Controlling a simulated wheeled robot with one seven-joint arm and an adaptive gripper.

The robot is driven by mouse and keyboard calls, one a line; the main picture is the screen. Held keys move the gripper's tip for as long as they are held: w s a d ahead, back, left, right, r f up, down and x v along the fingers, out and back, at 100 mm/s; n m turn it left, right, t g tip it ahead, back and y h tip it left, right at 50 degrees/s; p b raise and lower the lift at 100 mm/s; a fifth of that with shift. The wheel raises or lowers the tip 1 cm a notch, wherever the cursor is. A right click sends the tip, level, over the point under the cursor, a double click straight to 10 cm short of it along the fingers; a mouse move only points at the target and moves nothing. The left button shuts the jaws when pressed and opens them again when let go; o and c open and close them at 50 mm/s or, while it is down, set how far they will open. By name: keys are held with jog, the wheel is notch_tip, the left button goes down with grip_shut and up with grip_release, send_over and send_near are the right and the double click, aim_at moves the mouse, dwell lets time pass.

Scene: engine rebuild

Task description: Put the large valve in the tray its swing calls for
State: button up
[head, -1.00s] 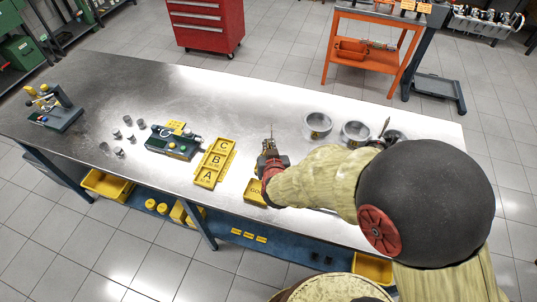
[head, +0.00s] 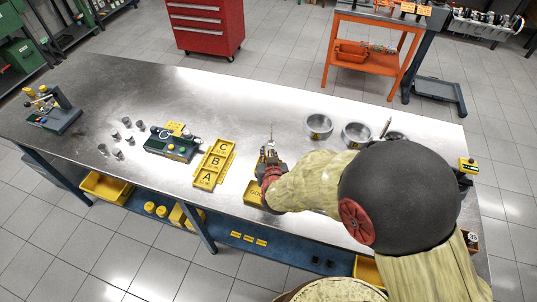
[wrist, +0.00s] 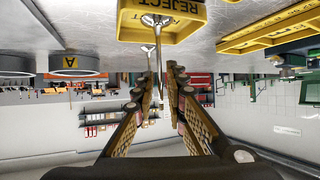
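A metal valve (wrist: 157,48) shows in the wrist view, which is upside down, with its head over the yellow REJECT tray (wrist: 197,22) and its thin stem running between my fingers. Whether the head touches the tray floor is unclear. A yellow tray with a partly hidden label (head: 253,194) sits beside my gripper.
Yellow trays marked A, B and C (head: 214,162) stand left of my gripper. A green gauge device (head: 172,143) and several small metal cylinders (head: 128,122) are farther left. Bare bench lies behind.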

jog(key=shift+o, duration=0.9)
jog(key=shift+r, duration=0.25)
jog(key=p+v, duration=0.3)
jog(key=v, duration=0.9)
